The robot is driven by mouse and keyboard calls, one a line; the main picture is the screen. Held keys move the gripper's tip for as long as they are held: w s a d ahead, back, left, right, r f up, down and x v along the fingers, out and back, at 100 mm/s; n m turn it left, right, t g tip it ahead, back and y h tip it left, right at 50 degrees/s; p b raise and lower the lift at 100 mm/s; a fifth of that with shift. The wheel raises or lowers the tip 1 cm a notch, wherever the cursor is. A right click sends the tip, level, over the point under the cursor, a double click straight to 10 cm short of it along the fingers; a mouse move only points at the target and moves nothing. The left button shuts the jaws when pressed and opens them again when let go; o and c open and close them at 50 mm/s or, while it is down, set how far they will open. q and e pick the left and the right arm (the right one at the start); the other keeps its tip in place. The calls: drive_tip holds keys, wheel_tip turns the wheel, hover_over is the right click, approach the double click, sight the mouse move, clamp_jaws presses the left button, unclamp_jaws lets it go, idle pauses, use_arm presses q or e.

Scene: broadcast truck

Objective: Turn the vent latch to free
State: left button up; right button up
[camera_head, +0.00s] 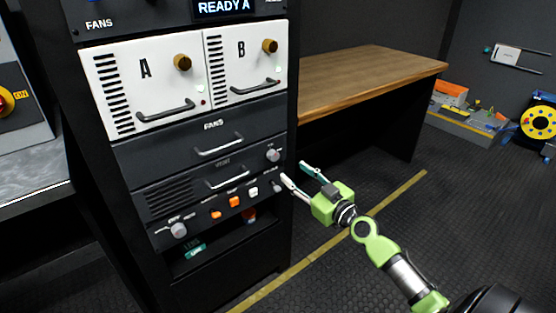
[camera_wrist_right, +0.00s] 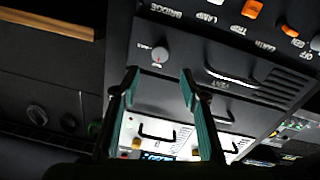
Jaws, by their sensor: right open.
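The vent latch is a small grey knob (camera_head: 272,155) at the right end of the dark VENT panel (camera_head: 168,197). My right gripper (camera_head: 294,171) is open and empty, in front of the rack's right edge and slightly below and right of the knob. Its two teal-padded fingers (camera_wrist_right: 159,74) are spread apart in the wrist view. They appear not to touch the knob. My left gripper is in neither view.
A curved VENT handle (camera_head: 227,179) is left of the knob. Below are orange and white switches (camera_head: 234,201) and another knob (camera_head: 277,187). White units A and B (camera_head: 160,80) sit above. A wooden desk (camera_head: 360,80) stands right. The floor right of the rack is open.

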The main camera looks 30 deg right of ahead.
sight(275, 157)
drive_tip(key=w, duration=0.7)
drive_tip(key=shift+w+a, duration=0.1)
drive_tip(key=shift+w, duration=1)
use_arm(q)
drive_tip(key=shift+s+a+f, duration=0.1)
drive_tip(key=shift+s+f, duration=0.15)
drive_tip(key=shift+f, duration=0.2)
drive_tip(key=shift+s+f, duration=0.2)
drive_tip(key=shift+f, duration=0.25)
use_arm(e)
drive_tip(key=c, duration=1.1)
